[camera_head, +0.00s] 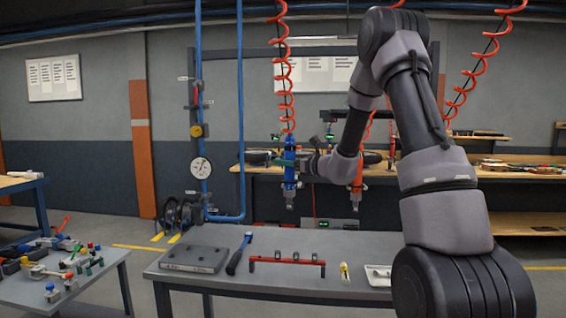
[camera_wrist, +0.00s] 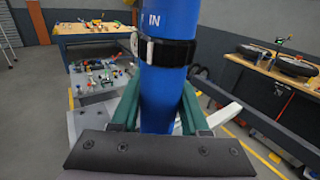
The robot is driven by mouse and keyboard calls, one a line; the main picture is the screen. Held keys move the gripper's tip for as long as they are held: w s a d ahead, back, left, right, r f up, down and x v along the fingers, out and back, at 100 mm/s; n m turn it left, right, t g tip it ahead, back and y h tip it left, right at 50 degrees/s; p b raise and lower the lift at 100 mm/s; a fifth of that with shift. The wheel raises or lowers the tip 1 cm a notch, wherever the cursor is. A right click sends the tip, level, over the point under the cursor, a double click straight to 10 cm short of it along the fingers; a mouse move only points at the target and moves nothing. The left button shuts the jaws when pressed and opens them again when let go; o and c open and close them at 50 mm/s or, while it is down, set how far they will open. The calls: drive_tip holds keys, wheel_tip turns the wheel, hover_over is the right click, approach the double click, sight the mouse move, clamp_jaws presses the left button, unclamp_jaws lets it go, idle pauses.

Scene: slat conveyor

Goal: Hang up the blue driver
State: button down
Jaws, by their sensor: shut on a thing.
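The blue driver (camera_head: 290,182) is upright in the air below a red coiled hose (camera_head: 284,70), above the back edge of the grey table. My gripper (camera_head: 292,163) comes in from the right and is shut around its body. In the wrist view the blue driver (camera_wrist: 168,65) stands between the green fingers of my gripper (camera_wrist: 160,108), with a black band around it just above them. The driver's top is out of that view, and its lower end is hidden by the gripper.
The grey table (camera_head: 300,245) holds a grey plate (camera_head: 195,259), a hammer (camera_head: 239,255), a red rack (camera_head: 287,262) and a white tray (camera_head: 379,275). Blue pipes with a gauge (camera_head: 201,168) stand at left.

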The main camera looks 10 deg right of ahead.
drive_tip(key=w+d, duration=0.2)
drive_tip(key=w, duration=0.4)
drive_tip(key=shift+w+d, duration=0.15)
drive_tip(key=shift+w, duration=0.15)
drive_tip(key=shift+f, duration=1.25)
idle(1.8)
drive_tip(key=shift+c, duration=1.6)
unclamp_jaws()
drive_tip(key=shift+s, duration=0.1)
drive_tip(key=v, duration=1)
drive_tip(key=shift+s+d, duration=0.2)
drive_tip(key=shift+s, duration=0.1)
